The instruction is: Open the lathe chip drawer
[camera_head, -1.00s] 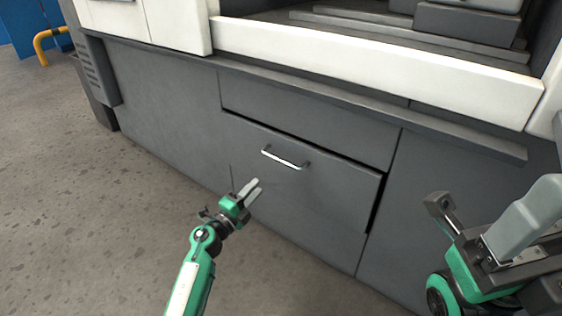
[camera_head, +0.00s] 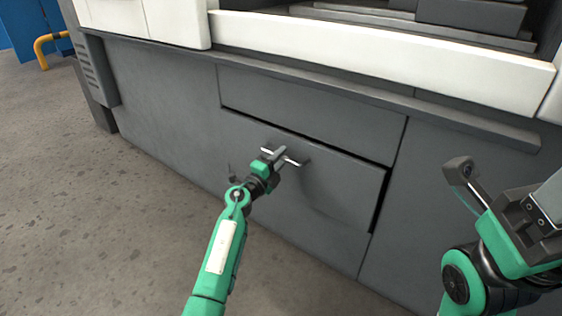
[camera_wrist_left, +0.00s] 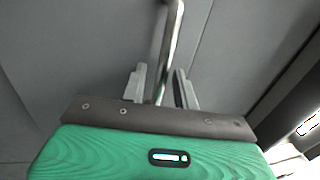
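The grey chip drawer (camera_head: 335,200) is low in the lathe's front, with dark gaps along its top and right edges. Its silver bar handle (camera_head: 293,162) is near the top of the drawer front. My left gripper (camera_head: 273,154) is at the handle. In the left wrist view the handle (camera_wrist_left: 172,45) runs between the two grey fingers (camera_wrist_left: 160,88), which stand apart with some space beside the bar. Firm contact cannot be made out. My right gripper (camera_head: 545,200) is at the right edge, partly cut off, away from the drawer.
The grey lathe base (camera_head: 165,110) continues on both sides of the drawer. A ledge (camera_head: 440,115) juts out above it. Open concrete floor (camera_head: 90,210) lies in front and to the left. A yellow rail (camera_head: 42,48) is far off at the upper left.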

